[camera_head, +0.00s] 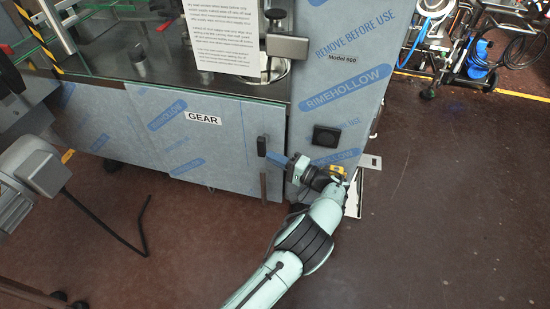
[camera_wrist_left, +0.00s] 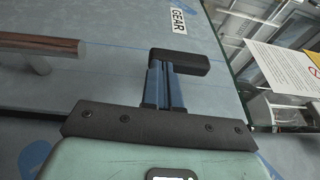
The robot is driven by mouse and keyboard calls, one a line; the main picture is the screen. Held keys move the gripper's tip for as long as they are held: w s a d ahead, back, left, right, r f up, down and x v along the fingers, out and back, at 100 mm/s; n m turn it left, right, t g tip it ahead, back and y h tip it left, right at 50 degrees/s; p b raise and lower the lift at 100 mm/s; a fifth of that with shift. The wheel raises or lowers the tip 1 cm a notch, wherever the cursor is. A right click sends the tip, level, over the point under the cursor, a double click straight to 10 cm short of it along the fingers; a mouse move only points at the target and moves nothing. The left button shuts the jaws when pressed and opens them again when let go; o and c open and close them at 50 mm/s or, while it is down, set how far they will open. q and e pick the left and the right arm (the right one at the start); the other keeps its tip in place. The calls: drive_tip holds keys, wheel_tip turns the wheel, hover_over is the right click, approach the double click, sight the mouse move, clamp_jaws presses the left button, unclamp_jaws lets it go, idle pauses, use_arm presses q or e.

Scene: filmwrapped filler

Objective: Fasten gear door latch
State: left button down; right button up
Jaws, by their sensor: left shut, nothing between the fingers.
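The grey film-wrapped gear door (camera_head: 222,152) appears closed, with a white GEAR label (camera_head: 202,117). A black latch block (camera_head: 262,146) stands upright near its right edge; it also shows in the left wrist view (camera_wrist_left: 185,62). My left gripper (camera_head: 271,156) comes from the right, its blue fingers shut with nothing between them. In the left wrist view the fingertips (camera_wrist_left: 160,62) meet or nearly meet the block's end; contact is unclear. A vertical bar handle (camera_head: 263,185) sits below the latch and shows large in the left wrist view (camera_wrist_left: 45,45). My right gripper is out of view.
A wrapped panel (camera_head: 345,85) with a black square fitting (camera_head: 326,136) stands right of the door. Above are a metal worktop (camera_head: 165,77) and a hanging paper sheet (camera_head: 222,35). A cart with hoses (camera_head: 478,60) is far right. The brown floor at right is clear.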

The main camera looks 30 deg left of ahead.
use_arm(q)
drive_tip(key=d, duration=1.3)
drive_tip(key=shift+s+d+f+b, duration=0.2)
drive_tip(key=shift+s+f+b, duration=0.15)
drive_tip(key=shift+b, duration=0.05)
